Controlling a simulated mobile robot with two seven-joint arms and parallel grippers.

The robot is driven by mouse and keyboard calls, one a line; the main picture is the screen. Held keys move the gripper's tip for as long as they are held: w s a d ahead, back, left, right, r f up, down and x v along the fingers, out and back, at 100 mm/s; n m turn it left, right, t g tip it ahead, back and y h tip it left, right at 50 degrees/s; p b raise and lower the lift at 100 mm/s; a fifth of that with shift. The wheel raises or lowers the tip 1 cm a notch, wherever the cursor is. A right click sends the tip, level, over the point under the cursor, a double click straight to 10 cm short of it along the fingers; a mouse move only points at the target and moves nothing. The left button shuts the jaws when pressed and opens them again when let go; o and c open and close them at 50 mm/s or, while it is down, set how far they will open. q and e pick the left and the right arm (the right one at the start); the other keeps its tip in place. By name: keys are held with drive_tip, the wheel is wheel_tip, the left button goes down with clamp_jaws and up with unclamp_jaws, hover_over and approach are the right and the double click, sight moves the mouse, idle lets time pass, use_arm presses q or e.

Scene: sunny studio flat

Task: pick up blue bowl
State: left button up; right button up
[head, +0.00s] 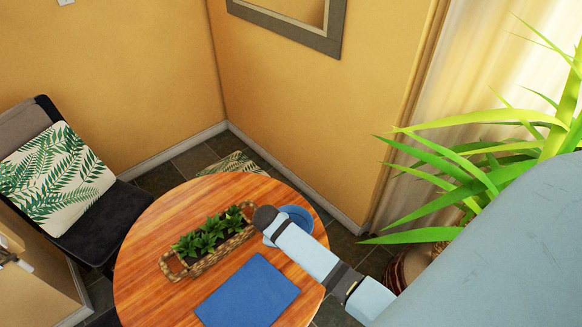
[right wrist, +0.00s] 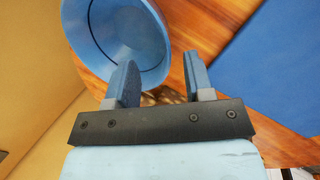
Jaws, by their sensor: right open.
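The blue bowl (head: 298,214) sits on the round wooden table near its far right edge, partly hidden by my right arm. In the right wrist view the bowl (right wrist: 110,25) fills the upper left, its inside showing. My right gripper (right wrist: 161,62) is open, with nothing held. Its left finger overlaps the bowl's inside in the picture and its right finger is just past the rim, so the rim lies between them in this view. Whether either finger touches the bowl is unclear. My left gripper is not in view.
The round table (head: 150,240) also holds a blue placemat (head: 248,292) and a wicker basket of green plants (head: 210,240) left of the bowl. A chair with a leaf-print cushion (head: 55,175) stands at left. A large leafy plant (head: 480,170) is at right, by the curtain.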

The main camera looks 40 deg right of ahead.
drive_tip(key=x, duration=0.6)
drive_tip(key=shift+s+f, duration=0.1)
drive_tip(key=shift+f, duration=0.25)
clamp_jaws()
